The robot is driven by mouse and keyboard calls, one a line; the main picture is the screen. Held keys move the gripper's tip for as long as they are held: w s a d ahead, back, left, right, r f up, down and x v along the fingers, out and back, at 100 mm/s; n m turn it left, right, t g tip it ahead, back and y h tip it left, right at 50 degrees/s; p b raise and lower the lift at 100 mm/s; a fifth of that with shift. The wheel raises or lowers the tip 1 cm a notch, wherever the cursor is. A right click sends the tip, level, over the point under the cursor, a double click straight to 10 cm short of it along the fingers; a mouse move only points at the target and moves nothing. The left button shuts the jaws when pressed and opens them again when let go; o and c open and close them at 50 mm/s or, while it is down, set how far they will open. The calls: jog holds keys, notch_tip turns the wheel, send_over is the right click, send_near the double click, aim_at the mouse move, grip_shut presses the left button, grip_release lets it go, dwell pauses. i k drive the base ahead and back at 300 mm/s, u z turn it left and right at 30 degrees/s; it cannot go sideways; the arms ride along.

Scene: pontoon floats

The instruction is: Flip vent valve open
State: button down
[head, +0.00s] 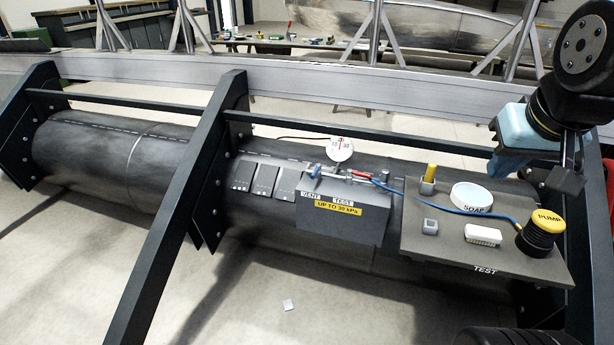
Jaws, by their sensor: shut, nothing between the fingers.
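The vent valve (312,170) is a small fitting with a blue lever, on top of a dark box (340,228) fixed to the black float. The label VENT (311,195) is on the box below it. The lever's exact angle is too small to tell. My gripper (567,180) is at the right edge, shut and empty, above the far right of the shelf and well apart from the valve.
Dark frame beams (190,190) flank the float.

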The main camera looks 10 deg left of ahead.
aim_at(319, 166)
jog(key=k, duration=0.4)
jog(key=u, duration=0.2)
jog(key=i, duration=0.7)
jog(key=u, duration=0.45)
jog(key=i, duration=1.3)
jog(key=z, duration=0.25)
